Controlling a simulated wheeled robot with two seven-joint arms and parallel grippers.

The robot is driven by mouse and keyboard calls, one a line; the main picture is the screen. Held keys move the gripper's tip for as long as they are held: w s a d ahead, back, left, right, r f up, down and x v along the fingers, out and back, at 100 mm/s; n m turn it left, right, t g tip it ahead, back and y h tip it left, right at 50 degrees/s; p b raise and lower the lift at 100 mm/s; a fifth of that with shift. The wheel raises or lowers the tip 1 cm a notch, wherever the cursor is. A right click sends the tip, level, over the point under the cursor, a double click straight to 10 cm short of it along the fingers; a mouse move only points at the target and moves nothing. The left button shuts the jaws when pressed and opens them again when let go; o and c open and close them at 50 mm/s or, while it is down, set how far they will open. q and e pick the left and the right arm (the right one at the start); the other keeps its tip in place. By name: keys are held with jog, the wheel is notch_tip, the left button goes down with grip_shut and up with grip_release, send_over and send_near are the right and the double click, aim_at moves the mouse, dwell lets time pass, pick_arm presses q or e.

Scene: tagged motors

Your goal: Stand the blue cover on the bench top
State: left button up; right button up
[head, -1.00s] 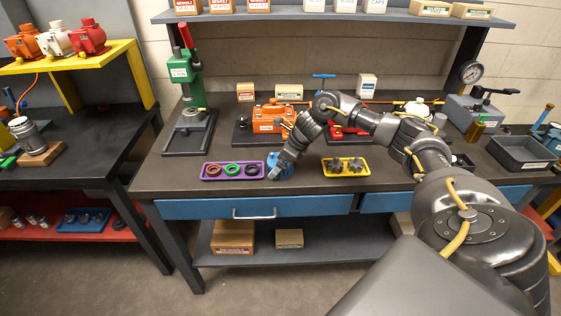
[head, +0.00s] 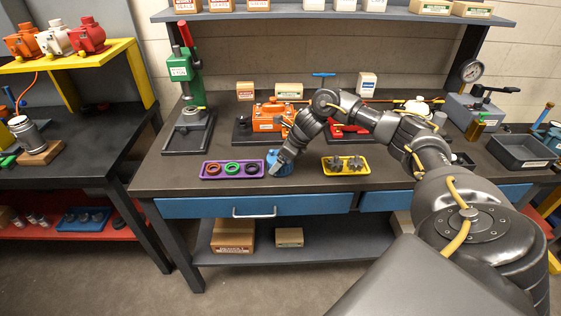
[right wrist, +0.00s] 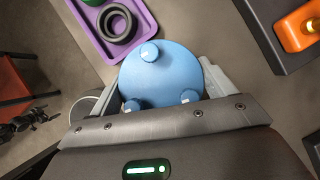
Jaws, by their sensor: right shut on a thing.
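The blue cover (head: 281,168) is at the front middle of the bench top (head: 300,186), just right of the purple tray. In the right wrist view the cover (right wrist: 165,75) is a round blue disc with several small round knobs on its face. My right gripper (head: 277,164) comes down over it from the right. In the right wrist view its fingers (right wrist: 163,88) sit on either side of the cover, shut on it. Whether the cover touches the bench is hard to tell. My left gripper is not in view.
A purple tray (head: 206,177) with several coloured rings lies close on the left. A yellow tray (head: 344,171) with dark parts lies to the right. An orange motor (head: 268,122) on a dark plate stands behind. The bench's front edge is close.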

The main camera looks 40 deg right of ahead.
jog(key=shift+w+r+b, duration=0.1)
jog(key=shift+r+b, duration=0.2)
jog(key=shift+r, duration=0.15)
jog(key=s+r, duration=0.1)
jog(key=r, duration=0.1)
jog(key=s+a+r+b, duration=0.1)
jog(key=s+r, duration=0.1)
jog(key=s+r+b, duration=0.1)
jog(key=r, duration=0.2)
jog(key=shift+s+a, duration=0.15)
jog(key=shift+a, duration=0.2)
jog(key=s+a+r, duration=0.3)
jog(key=s+r, duration=0.1)
jog(key=s, duration=0.5)
jog(key=shift+a+r, duration=0.25)
jog(key=shift+a, duration=0.1)
